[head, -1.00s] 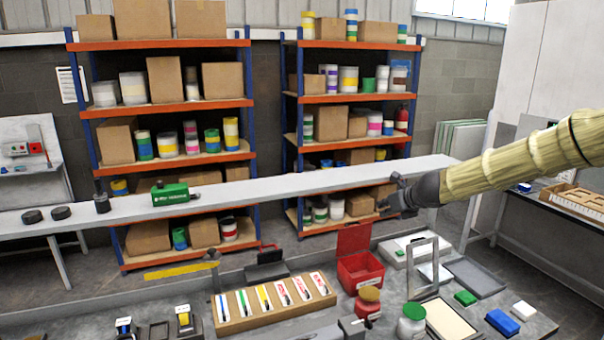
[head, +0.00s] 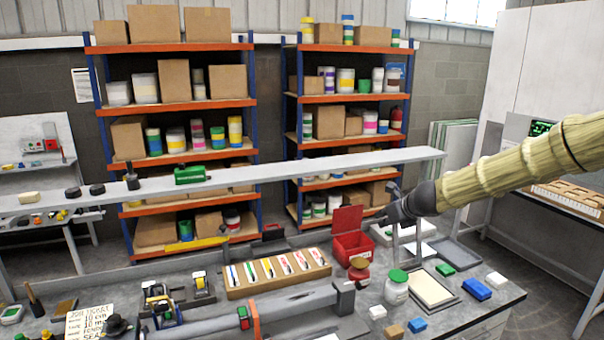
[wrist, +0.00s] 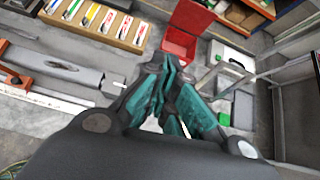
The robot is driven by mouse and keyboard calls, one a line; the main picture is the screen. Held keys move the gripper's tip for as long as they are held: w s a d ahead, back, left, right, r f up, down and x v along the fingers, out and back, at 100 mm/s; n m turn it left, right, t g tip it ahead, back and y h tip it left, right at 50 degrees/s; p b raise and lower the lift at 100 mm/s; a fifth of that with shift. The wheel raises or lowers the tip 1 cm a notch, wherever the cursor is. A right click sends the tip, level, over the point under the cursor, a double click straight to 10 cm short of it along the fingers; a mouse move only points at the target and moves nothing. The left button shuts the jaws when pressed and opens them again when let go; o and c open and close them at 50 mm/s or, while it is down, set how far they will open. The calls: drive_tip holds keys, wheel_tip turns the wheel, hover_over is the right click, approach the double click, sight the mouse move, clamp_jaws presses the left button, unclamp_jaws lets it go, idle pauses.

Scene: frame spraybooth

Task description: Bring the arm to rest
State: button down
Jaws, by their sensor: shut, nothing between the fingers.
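My gripper (head: 385,216) is at the end of the arm, which reaches in from the right in the head view. It is in the air over the back part of the workbench, near the open red box (head: 352,246). In the wrist view my gripper (wrist: 172,68) has its teal-padded fingers together with nothing held between them. The red box (wrist: 178,42) shows just beyond the fingertips there. I cannot tell the exact height of the gripper above the bench.
A long grey shelf (head: 330,164) runs above the back of the bench. A tray of markers (head: 283,284) lies left of the red box.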

drive_tip(key=s+a+f+n+g+h+b, duration=0.1)
drive_tip(key=s+f+n+g+b, duration=0.3)
drive_tip(key=f, duration=0.8)
drive_tip(key=s+a+f+n+t+h+p, duration=0.1)
drive_tip(key=s+f+n, duration=0.35)
drive_tip(key=f, duration=0.75)
drive_tip(key=s+f+n+g+h+b, duration=0.1)
drive_tip(key=s+f+n+g+b, duration=0.45)
drive_tip(key=s+f, duration=1.4)
drive_tip(key=s+f+n+b, duration=0.2)
drive_tip(key=s+f+n, duration=0.3)
drive_tip(key=s, duration=0.6)
drive_tip(key=s+f+n+b, duration=0.2)
drive_tip(key=s+f+n, duration=0.4)
drive_tip(key=s, duration=0.6)
drive_tip(key=s+f+n+g+b, duration=0.1)
drive_tip(key=s+f+n, duration=0.4)
drive_tip(key=s, duration=0.6)
drive_tip(key=shift+s+f+n+b, duration=0.2)
drive_tip(key=shift+f+n+b, duration=0.1)
drive_tip(key=shift+b, duration=0.1)
